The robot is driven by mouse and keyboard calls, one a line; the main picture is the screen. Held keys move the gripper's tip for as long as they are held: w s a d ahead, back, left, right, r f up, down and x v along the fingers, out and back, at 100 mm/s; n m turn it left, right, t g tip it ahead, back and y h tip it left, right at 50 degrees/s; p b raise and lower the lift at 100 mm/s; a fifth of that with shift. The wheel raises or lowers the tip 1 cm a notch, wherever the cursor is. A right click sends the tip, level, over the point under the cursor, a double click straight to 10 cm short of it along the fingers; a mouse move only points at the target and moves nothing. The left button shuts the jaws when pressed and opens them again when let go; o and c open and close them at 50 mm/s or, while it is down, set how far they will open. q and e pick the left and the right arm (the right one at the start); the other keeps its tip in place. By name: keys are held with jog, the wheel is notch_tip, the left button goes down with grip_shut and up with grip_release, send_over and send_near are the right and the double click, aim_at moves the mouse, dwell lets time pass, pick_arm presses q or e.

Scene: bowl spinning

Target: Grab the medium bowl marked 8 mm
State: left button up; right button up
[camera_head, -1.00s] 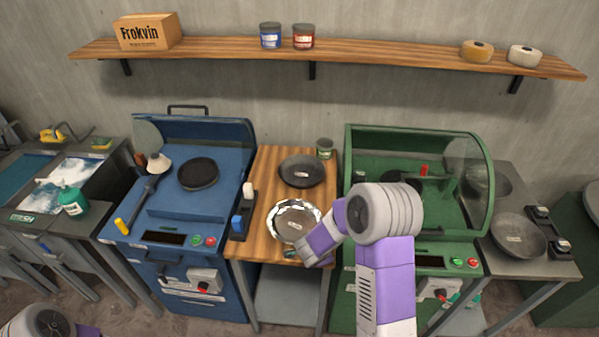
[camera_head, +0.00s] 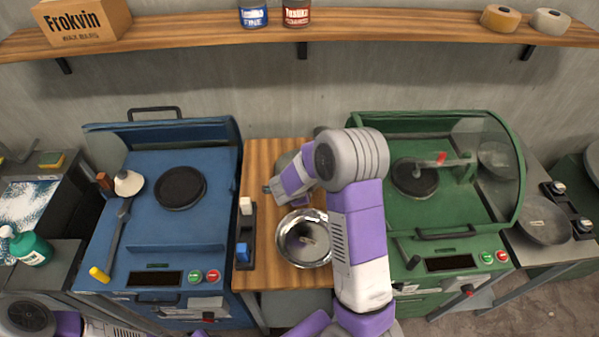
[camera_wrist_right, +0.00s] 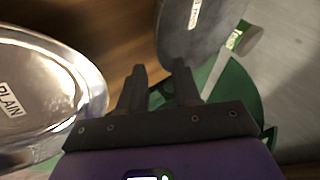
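My right gripper (camera_wrist_right: 158,85) is open and empty above the wooden table, with a gap between its fingertips. In the head view it (camera_head: 272,190) is over the table, behind and left of the shiny bowl. The shiny metal bowl (camera_head: 303,238), labelled PLAIN in the wrist view (camera_wrist_right: 40,90), is beside the gripper. No 8 mm mark is readable. My left gripper is out of view.
The wooden table (camera_head: 262,155) is narrow, between a blue machine (camera_head: 165,220) and a green machine (camera_head: 430,205). A green can (camera_wrist_right: 243,38) stands beside the dark bowl. Another dark bowl (camera_head: 543,220) sits at the right. A shelf (camera_head: 220,28) runs along the wall.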

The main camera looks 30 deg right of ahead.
jog(key=b+x, duration=0.1)
jog(key=x, duration=0.4)
jog(key=shift+w+f, duration=0.15)
jog(key=shift+f, duration=0.05)
grip_shut()
